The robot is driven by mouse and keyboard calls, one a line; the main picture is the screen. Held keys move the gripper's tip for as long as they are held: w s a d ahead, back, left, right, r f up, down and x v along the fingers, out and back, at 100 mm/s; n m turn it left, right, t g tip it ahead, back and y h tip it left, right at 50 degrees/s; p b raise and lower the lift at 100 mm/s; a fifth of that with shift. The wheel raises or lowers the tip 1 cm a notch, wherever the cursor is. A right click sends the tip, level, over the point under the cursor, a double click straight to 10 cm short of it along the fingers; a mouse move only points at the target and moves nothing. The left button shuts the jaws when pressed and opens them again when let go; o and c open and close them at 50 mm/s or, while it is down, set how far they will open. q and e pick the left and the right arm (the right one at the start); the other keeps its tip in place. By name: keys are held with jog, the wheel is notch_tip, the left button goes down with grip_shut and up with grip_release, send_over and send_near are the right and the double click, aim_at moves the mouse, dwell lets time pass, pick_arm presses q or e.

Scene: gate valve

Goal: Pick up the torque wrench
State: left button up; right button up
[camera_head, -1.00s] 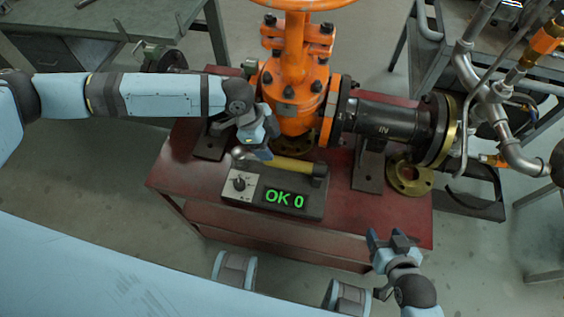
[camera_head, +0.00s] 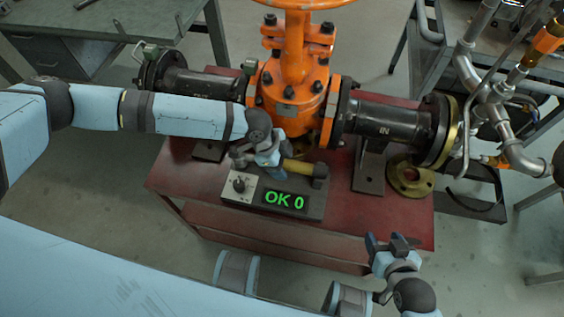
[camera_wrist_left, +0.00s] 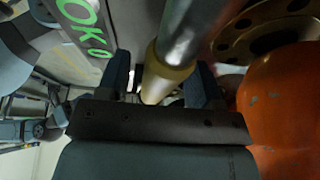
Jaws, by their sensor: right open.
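The torque wrench, with a yellow handle (camera_head: 299,166) and a silver shaft, lies across the top of the tester box with the green "OK 0" display. My left gripper (camera_head: 268,172) is over its left part and hides that end. In the left wrist view the yellow grip (camera_wrist_left: 168,78) and silver shaft run between the two fingers of my left gripper (camera_wrist_left: 162,85). The fingers are apart, with a gap visible beside the grip. My right gripper (camera_head: 392,240) is open and empty at the cart's front right.
The tester box (camera_head: 232,199) sits on the red cart (camera_head: 350,222). The orange gate valve (camera_head: 293,95) and black pipes (camera_head: 377,118) stand close behind. A brass flange ring (camera_head: 410,188) lies at the right. The cart's front right is bare.

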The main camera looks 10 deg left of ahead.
pick_arm(q)
grip_shut()
jog(key=shift+r, duration=0.1)
jog(key=shift+r, duration=0.1)
notch_tip(320, 180, up, 23)
jog(key=p, duration=0.6)
jog(key=shift+r+p, duration=0.2)
jog(key=shift+p, duration=0.15)
dwell(0.4)
jog(key=shift+f, duration=0.1)
